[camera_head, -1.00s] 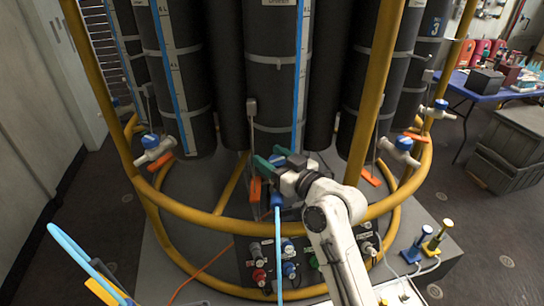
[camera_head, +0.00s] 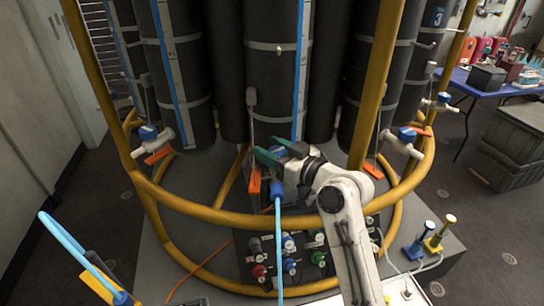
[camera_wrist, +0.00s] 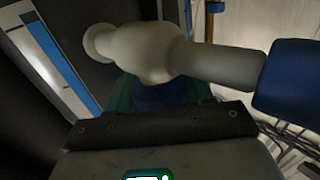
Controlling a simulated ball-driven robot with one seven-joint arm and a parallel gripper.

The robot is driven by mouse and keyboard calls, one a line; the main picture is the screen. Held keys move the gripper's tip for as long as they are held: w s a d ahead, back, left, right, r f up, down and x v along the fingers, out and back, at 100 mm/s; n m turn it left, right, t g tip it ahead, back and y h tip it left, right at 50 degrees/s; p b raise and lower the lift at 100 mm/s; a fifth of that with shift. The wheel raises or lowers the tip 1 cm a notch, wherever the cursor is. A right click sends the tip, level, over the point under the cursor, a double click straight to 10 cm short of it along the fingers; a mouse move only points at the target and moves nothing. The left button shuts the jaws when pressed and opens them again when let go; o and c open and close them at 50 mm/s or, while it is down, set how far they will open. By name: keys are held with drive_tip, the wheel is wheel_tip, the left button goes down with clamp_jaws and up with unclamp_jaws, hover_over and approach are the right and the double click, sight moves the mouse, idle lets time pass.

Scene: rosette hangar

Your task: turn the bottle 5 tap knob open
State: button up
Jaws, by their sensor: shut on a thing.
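My gripper (camera_head: 272,156) has green fingers and is at the tap at the foot of the middle dark bottle (camera_head: 277,80). In the wrist view the pale tap body (camera_wrist: 145,50) lies across the picture, with its blue knob (camera_wrist: 165,97) below it between the green fingers. The fingers are shut on this knob. A blue hose fitting (camera_head: 277,188) sits at the tap's outlet, with a light blue hose hanging down; the fitting also shows at the right of the wrist view (camera_wrist: 290,78). My gripper hides most of the tap in the head view. I cannot read the bottle's number.
A yellow tube frame (camera_head: 230,216) rings the bottles, with an upright (camera_head: 378,85) right of my gripper. Other blue-knobbed taps stand left (camera_head: 150,134) and right (camera_head: 404,138). A connector panel (camera_head: 290,260) lies below. A blue table (camera_head: 478,88) and dark crates (camera_head: 510,145) stand at right.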

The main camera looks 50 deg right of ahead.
drive_tip(key=n+y+b, duration=0.2)
drive_tip(key=y+b, duration=0.1)
drive_tip(key=shift+f, duration=0.25)
drive_tip(key=shift+a+r+n+g+y+b, duration=0.15)
drive_tip(key=shift+n+g+y+b, duration=0.1)
drive_tip(key=shift+n+y, duration=0.25)
drive_tip(key=shift+a+r+n+g+y+b, duration=0.15)
drive_tip(key=shift+n+y+b, duration=0.15)
drive_tip(key=shift+y, duration=0.3)
drive_tip(key=o, duration=0.7)
drive_tip(key=shift+s+d, duration=0.1)
drive_tip(key=shift+s, duration=0.05)
drive_tip(key=b+v, duration=0.1)
drive_tip(key=v, duration=0.9)
drive_tip(key=shift+s, duration=0.25)
drive_tip(key=shift+o, duration=0.3)
